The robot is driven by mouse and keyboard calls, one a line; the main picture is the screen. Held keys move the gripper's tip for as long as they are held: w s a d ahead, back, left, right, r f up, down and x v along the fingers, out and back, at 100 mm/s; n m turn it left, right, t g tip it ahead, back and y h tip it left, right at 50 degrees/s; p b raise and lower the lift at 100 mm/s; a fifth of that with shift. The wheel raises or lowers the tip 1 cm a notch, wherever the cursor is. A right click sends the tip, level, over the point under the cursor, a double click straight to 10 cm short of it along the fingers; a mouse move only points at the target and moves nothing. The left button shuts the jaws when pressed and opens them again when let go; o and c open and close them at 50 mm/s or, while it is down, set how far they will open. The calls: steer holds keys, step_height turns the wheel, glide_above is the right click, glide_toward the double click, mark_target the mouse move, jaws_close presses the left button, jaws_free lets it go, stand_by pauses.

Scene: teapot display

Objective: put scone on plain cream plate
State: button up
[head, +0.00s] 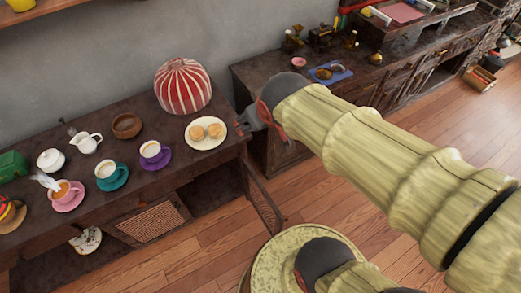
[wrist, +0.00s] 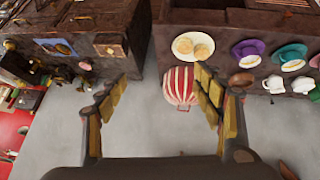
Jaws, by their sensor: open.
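Two round golden scones show in the head view, a left one (head: 197,132) and a right one (head: 215,130). Both sit on a plain cream plate (head: 207,146) near the right end of the dark sideboard. In the wrist view the plate (wrist: 178,51) and the scones (wrist: 203,51) appear near the top centre. My gripper (head: 243,122) is just right of the plate, by the sideboard's right end. In the wrist view its fingers (wrist: 160,80) are spread wide with nothing between them at the tips. The arm hides part of the gripper in the head view.
A red-and-white striped tea cosy (head: 183,86) stands behind the plate. A purple cup and saucer (head: 155,155), teal cup (head: 112,175), wooden bowl (head: 126,126) and white jug (head: 87,143) stand to its left. A second dark cabinet (head: 330,95) is at the right.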

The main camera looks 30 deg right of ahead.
steer(key=s+a+r+g+y, duration=0.1)
steer(key=s+a, duration=0.4)
steer(key=s, duration=0.5)
steer(key=shift+s+a+r+g+y, duration=0.15)
steer(key=shift+s+r+g+y, duration=0.15)
steer(key=shift+c, duration=1.1)
